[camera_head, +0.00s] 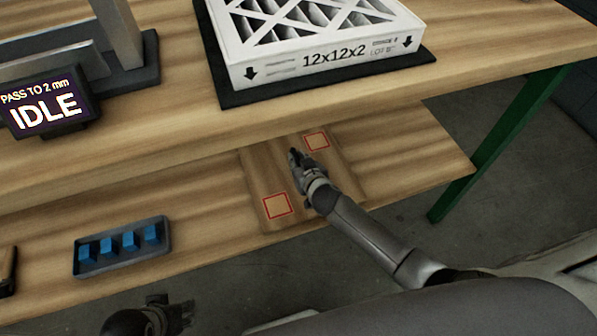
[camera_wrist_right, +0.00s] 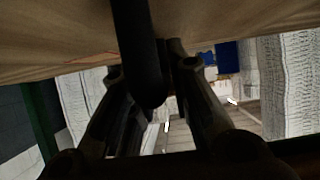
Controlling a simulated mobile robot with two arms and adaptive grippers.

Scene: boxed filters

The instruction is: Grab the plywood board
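The plywood board (camera_head: 262,178) lies flat on the lower wooden shelf, under the front edge of the upper worktop. It has two red square outlines, one near its front left and one near its back right. My right gripper (camera_head: 296,157) is over the board between the squares and hides part of it. My left gripper (camera_head: 170,312) is dark and partly shown at the bottom, away from the board.
A tray (camera_head: 122,263) with several blue blocks stands left on the lower shelf (camera_head: 420,150). The upper worktop (camera_head: 170,115) overhangs the board's back and carries a boxed filter (camera_head: 330,62) and an IDLE display (camera_head: 46,103). A green leg (camera_head: 490,150) stands right.

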